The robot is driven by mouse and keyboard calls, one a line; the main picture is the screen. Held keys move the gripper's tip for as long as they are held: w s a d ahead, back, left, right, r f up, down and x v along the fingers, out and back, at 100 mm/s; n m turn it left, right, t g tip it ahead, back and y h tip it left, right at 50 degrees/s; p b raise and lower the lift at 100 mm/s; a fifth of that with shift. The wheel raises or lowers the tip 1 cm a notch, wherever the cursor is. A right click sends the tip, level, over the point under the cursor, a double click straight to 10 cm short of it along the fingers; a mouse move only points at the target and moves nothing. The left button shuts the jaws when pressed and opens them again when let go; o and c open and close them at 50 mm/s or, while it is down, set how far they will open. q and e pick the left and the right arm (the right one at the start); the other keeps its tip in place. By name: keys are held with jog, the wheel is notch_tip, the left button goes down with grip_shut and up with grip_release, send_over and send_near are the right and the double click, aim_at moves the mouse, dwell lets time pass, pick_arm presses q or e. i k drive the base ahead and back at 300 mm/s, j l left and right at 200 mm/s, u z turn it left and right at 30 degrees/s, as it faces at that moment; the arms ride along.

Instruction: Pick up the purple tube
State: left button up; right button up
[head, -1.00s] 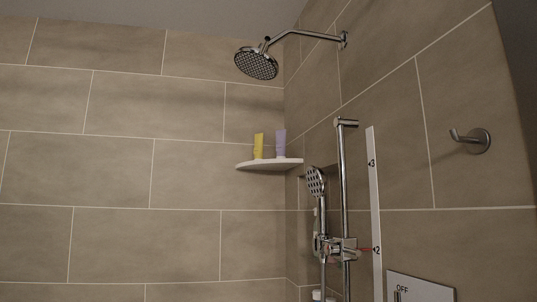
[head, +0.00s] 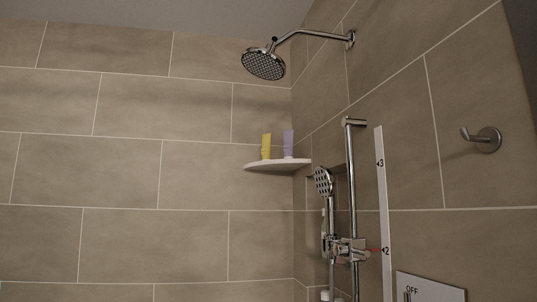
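The purple tube (head: 288,144) stands upright on a white corner shelf (head: 272,167) in the shower, in the middle of the head view. A yellow tube (head: 266,146) stands upright just to its left on the same shelf, with a small gap between them. Neither of my grippers shows in the head view.
A shower head (head: 264,64) on a wall arm hangs above the shelf. A hand shower (head: 323,182) on a vertical rail (head: 351,190) stands right of and below the shelf. A marked white strip (head: 383,215), a hook (head: 482,138) and an OFF panel (head: 428,288) are on the right wall.

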aim_at(288, 135)
jog(key=i+j+z, duration=0.25)
jog(key=i+j, duration=0.3)
jog(key=i, duration=0.15)
jog(key=i+j+z, duration=0.25)
jog(key=i+j, duration=0.35)
jog(key=i+j+z, duration=0.1)
jog(key=j+z, duration=0.4)
jog(key=j, duration=0.8)
jog(key=k+j+z, duration=0.1)
jog(key=k+j, duration=0.2)
jog(key=j, duration=0.15)
jog(key=k+j+z, duration=0.15)
jog(key=k+j, duration=0.15)
jog(key=j, duration=0.1)
